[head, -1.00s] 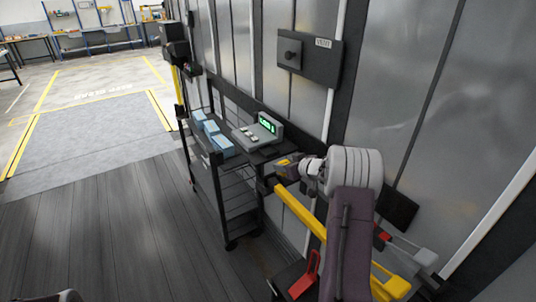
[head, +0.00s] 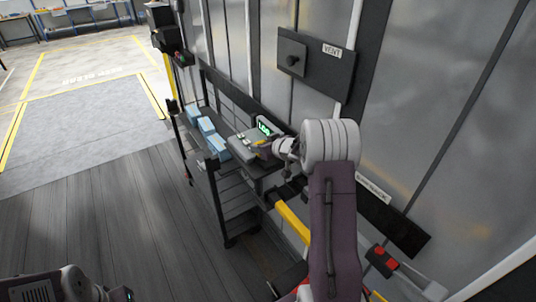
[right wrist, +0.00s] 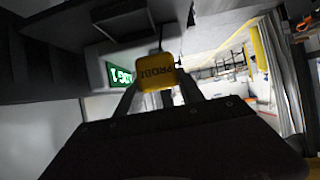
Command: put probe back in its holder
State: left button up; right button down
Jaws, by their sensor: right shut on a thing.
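My right gripper (head: 261,149) is over the cart's top, in front of the grey meter (head: 244,148) with a green display. In the right wrist view the gripper is shut on the yellow probe (right wrist: 157,72), whose lettering reads PROBE upside down. The meter's green display (right wrist: 120,75) shows just left of the probe there. A dark block (right wrist: 122,18) is near the probe's far end; I cannot tell whether it is the holder or whether they touch. Part of my left arm shows at the bottom left of the head view; its fingers cannot be made out.
The black cart (head: 235,200) stands along the metal wall. Several blue boxes (head: 206,126) lie on its top, left of the meter. A VENT panel (head: 318,65) is on the wall above. A yellow rail (head: 292,222) is at the cart's right. The floor to the left is clear.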

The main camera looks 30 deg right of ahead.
jog(key=shift+w+d+f, duration=0.1)
jog(key=shift+d+f, duration=0.2)
jog(key=shift+d, duration=0.2)
jog(key=shift+w+d+f, duration=0.1)
jog(key=shift+d+f, duration=0.15)
jog(key=shift+d, duration=0.25)
jog(key=shift+s+d+f, duration=0.15)
jog(key=shift+d, duration=0.2)
jog(key=shift+s, duration=0.1)
jog(key=shift+s+a+f, duration=0.1)
jog(key=shift+s+f, duration=0.05)
jog(key=shift+f, duration=0.05)
notch_tip(320, 180, down, 3)
jog(key=shift+w+f, duration=0.25)
jog(key=shift+f, duration=0.1)
jog(key=shift+s, duration=0.15)
